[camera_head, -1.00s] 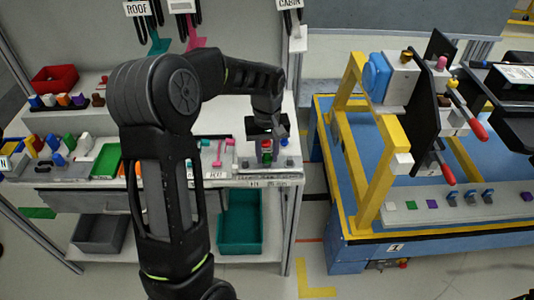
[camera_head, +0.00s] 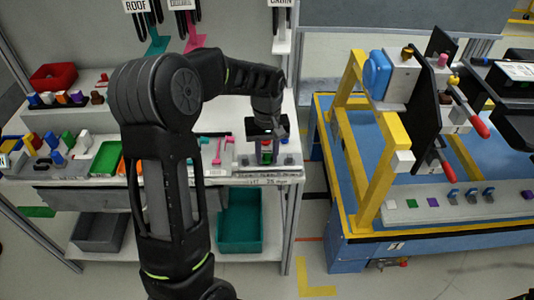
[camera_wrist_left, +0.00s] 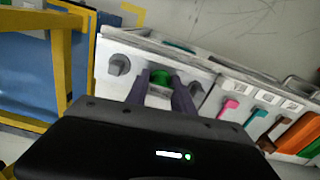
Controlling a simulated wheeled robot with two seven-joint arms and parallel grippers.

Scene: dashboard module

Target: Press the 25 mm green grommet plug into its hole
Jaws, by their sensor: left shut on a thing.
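The green plug (camera_wrist_left: 160,76) is between the two fingers of my left gripper (camera_wrist_left: 162,88) in the left wrist view. The gripper is shut on it, over a pale block with a grey knob on either side. In the head view my left gripper (camera_head: 266,153) points down at the right end of the workbench, with a bit of green (camera_head: 266,158) at its fingertips. I cannot tell whether the plug still touches the block. The 25 mm hole cannot be made out. My right gripper is not in view.
A blue table (camera_head: 350,135) with a yellow frame (camera_head: 385,165) stands to the right across a floor gap. It carries an upright black panel (camera_head: 425,95) with red-handled clamps. The workbench holds a green tray (camera_head: 106,158), a red bin (camera_head: 54,76) and several small coloured parts.

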